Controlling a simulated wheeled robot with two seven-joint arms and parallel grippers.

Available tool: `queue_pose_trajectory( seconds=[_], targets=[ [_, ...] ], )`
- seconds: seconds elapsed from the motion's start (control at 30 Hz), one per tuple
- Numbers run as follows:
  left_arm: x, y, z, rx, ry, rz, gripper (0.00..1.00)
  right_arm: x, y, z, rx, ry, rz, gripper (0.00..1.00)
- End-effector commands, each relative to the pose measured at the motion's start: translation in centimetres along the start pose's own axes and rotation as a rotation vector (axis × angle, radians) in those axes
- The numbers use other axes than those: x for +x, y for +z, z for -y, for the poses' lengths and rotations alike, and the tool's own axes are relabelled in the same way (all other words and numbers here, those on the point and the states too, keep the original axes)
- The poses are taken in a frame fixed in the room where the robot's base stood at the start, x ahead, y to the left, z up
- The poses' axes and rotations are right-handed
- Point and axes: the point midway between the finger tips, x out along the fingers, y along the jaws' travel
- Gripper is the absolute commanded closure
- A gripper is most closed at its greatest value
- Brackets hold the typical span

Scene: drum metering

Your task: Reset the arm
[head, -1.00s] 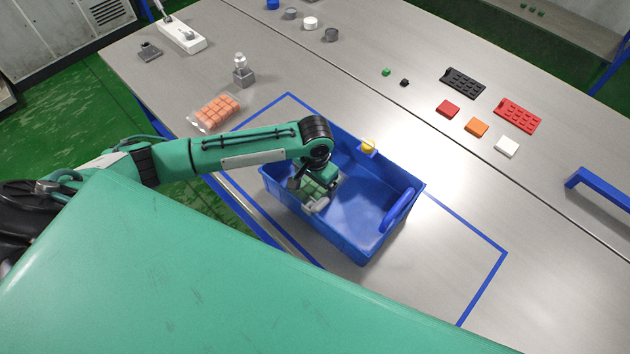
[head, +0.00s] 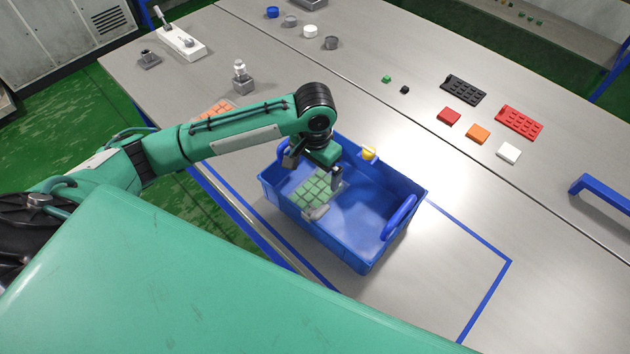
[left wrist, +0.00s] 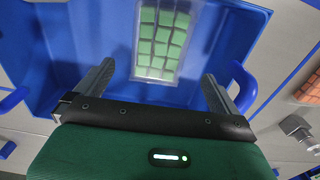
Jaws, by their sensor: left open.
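My left gripper (head: 314,170) is open and empty, above the left part of the blue crate (head: 350,248). In the left wrist view its two fingers are spread wide (left wrist: 160,85), with nothing between them. A clear pack of green blocks (head: 312,187) lies inside the crate below the gripper; it also shows in the left wrist view (left wrist: 163,38). My left arm reaches in from the left and covers part of the scene. My right gripper is in neither view.
A pack of orange blocks (head: 214,108) lies left of the crate, partly hidden by my arm. A grey block with a knob (head: 242,82) stands behind it. Red (head: 518,122) and black (head: 463,89) trays lie at the right. Blue tape surrounds the crate; table space is clear to its right.

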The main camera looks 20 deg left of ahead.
Motion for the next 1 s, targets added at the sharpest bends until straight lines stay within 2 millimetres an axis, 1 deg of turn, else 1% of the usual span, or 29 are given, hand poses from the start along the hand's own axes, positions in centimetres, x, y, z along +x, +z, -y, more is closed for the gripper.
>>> queue_pose_trajectory(
  seconds=[0.1,0.23,0.77,0.87,1.0],
  targets=[
    [-1.4,-0.1,0.0,0.001,0.001,-0.002,0.0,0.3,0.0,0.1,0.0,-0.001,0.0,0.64],
    [-2.1,0.0,0.0,0.0,0.0,0.0,0.0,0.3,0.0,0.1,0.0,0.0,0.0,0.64],
    [-2.3,0.0,0.0,0.0,0.001,0.001,0.0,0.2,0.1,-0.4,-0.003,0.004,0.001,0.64],
    [-3.1,0.0,0.0,0.0,0.001,0.0,0.0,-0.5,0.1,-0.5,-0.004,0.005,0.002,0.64],
    [-5.7,0.0,0.0,0.0,0.001,0.0,0.0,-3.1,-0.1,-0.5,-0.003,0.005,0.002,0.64]
  ],
)
